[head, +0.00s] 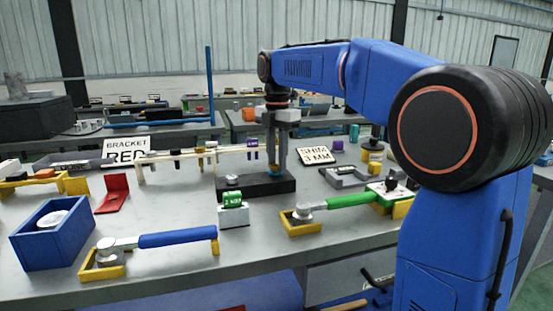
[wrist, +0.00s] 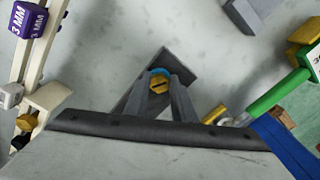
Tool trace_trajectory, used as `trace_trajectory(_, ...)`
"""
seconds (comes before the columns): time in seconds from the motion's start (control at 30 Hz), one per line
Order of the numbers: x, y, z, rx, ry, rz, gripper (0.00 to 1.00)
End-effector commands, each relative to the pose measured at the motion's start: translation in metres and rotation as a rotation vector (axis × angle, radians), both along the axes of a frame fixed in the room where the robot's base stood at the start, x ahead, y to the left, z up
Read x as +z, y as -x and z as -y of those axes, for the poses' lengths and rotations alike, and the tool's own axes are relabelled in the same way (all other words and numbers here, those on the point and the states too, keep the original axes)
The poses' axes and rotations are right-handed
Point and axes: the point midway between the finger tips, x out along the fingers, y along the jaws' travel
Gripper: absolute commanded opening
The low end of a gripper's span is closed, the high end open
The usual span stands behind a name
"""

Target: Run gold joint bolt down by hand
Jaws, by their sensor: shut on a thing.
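The gold joint bolt (wrist: 159,85) shows in the wrist view as a gold hex head with a dark slot, a blue ring (wrist: 160,72) behind it. My gripper (wrist: 161,84) has its two grey fingers closed on the bolt's sides. In the head view my gripper (head: 276,160) points straight down over the right part of a black block (head: 257,187). The bolt is mostly hidden by the fingers there. How deep it sits in the block cannot be told.
A cream rail (head: 180,157) with coloured tags runs left of the gripper. A green-handled wrench (head: 345,201) and a blue-handled wrench (head: 175,238) lie in yellow holders in front. A green "2 MM" block (head: 232,200) stands close before the black block. A blue bin (head: 55,235) stands left.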

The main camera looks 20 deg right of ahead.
Motion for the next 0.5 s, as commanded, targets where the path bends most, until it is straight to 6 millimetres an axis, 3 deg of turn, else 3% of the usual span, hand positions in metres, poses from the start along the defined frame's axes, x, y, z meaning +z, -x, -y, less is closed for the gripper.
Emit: trace_trajectory(0.5,0.0030,0.0025,0.0011,-0.490,-0.001,0.008,0.01)
